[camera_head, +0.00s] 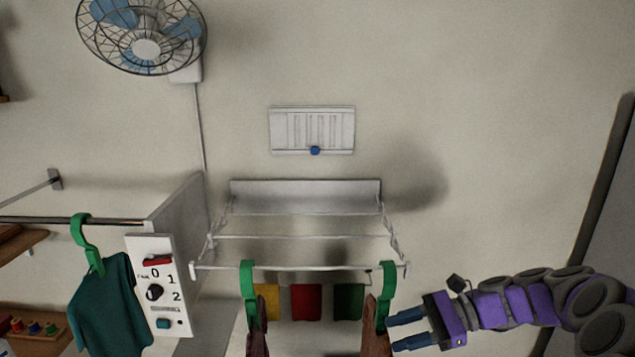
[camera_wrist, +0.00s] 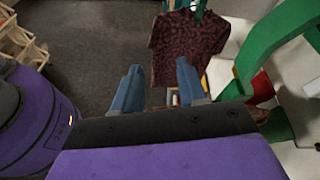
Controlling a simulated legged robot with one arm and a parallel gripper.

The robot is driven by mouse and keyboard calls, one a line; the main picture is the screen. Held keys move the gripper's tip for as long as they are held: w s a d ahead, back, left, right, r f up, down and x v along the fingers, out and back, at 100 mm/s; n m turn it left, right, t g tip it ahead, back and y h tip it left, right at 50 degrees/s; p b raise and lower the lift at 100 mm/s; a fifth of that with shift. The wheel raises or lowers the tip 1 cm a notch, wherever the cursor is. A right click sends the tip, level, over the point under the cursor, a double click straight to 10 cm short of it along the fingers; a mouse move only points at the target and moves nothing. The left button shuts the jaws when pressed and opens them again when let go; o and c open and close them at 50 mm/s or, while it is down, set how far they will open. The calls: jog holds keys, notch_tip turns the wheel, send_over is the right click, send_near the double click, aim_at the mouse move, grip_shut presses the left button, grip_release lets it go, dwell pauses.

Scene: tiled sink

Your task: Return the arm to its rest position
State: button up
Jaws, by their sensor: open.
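My gripper (camera_head: 408,329) is at the end of my purple and grey arm, which reaches in from the right in the head view. Its blue fingers are apart with nothing between them; they also show in the wrist view (camera_wrist: 158,90). The fingertips are close to the right green hanger (camera_head: 384,296) on the drying rack and the brown garment (camera_head: 376,328) under it. I cannot tell whether they touch. In the wrist view a green hanger (camera_wrist: 265,50) is close on the right, and a dark red patterned garment (camera_wrist: 187,45) hangs beyond the fingers.
The wall rack (camera_head: 300,268) holds another green hanger (camera_head: 248,290) and small yellow, red and green cloths. A control panel (camera_head: 155,285) and a teal garment (camera_head: 108,305) are at the left. A fan (camera_head: 146,48) is above. The wall above my arm is clear.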

jog(key=s+a+f+n+g+h+b, duration=0.25)
jog(key=s+a+f+n, duration=0.2)
jog(key=s, duration=0.35)
jog(key=s+a+f+n+g+h+b, duration=0.1)
jog(key=s+a+f+n+h+b, duration=0.25)
jog(key=s+a, duration=0.35)
jog(key=s+d+f+n+t+h+b, duration=0.1)
jog(key=s+d+f+n+h+b, duration=0.2)
jog(key=s, duration=0.5)
jog(key=s+d+f+n+h+b, duration=0.4)
jog(key=s+d+f+h, duration=0.1)
jog(key=s+f, duration=0.3)
jog(key=shift+s+d+t, duration=0.2)
jog(key=shift+t, duration=0.15)
jog(key=shift+a+f, duration=0.1)
dwell(0.5)
